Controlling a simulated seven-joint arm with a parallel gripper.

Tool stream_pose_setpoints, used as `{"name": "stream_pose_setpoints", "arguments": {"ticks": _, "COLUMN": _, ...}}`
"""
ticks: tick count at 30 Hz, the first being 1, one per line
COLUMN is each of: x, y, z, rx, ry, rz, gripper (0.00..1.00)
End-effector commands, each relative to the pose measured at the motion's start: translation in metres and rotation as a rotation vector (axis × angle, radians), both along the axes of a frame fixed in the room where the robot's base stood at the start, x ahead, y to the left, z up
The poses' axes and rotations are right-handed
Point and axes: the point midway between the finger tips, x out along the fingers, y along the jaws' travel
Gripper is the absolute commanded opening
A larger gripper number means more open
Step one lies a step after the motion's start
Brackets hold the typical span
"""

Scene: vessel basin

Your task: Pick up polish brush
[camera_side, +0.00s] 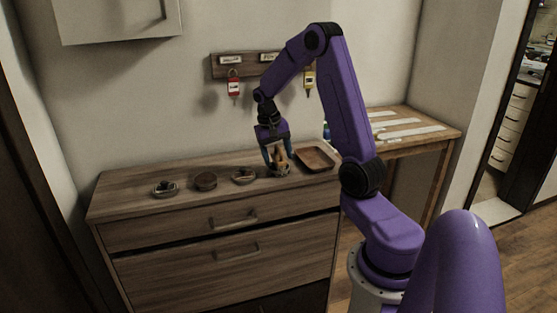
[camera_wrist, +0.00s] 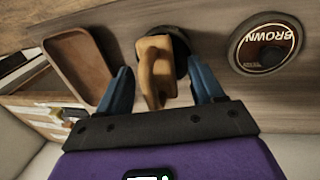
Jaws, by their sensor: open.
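The polish brush, a tan wooden piece (camera_wrist: 155,72), stands upright in or over a small dark round dish (camera_wrist: 182,42) in the wrist view. In the side view the brush (camera_side: 277,157) is partly hidden by my fingers, above a round dish near the right end of the dresser top. My gripper (camera_wrist: 161,78) is open, with one blue finger on each side of the brush and visible gaps to both. In the side view my gripper (camera_side: 278,148) points down over the brush. The bristles are not visible.
A wooden tray (camera_side: 315,158) lies close to the right of the brush. A round tin marked BROWN (camera_wrist: 240,50) is close on the other side. More small round containers (camera_side: 205,181) line the dresser top (camera_side: 130,190). Key hooks hang on the wall behind.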

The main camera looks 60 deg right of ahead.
Motion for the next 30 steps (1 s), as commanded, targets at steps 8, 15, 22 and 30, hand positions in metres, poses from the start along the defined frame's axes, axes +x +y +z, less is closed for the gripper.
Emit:
{"name": "stream_pose_setpoints", "arguments": {"ticks": 8, "x": 0.000, "y": 0.000, "z": 0.001, "rx": 0.000, "ry": 0.000, "rz": 0.000, "gripper": 0.12}}
{"name": "stream_pose_setpoints", "arguments": {"ticks": 15, "x": 0.000, "y": 0.000, "z": 0.001, "rx": 0.000, "ry": 0.000, "rz": 0.000, "gripper": 0.07}}
{"name": "stream_pose_setpoints", "arguments": {"ticks": 22, "x": 0.001, "y": 0.000, "z": 0.006, "rx": -0.001, "ry": -0.003, "rz": 0.001, "gripper": 0.07}}
{"name": "stream_pose_setpoints", "arguments": {"ticks": 30, "x": -0.002, "y": 0.002, "z": 0.037, "rx": -0.003, "ry": -0.004, "rz": 0.001, "gripper": 0.07}}
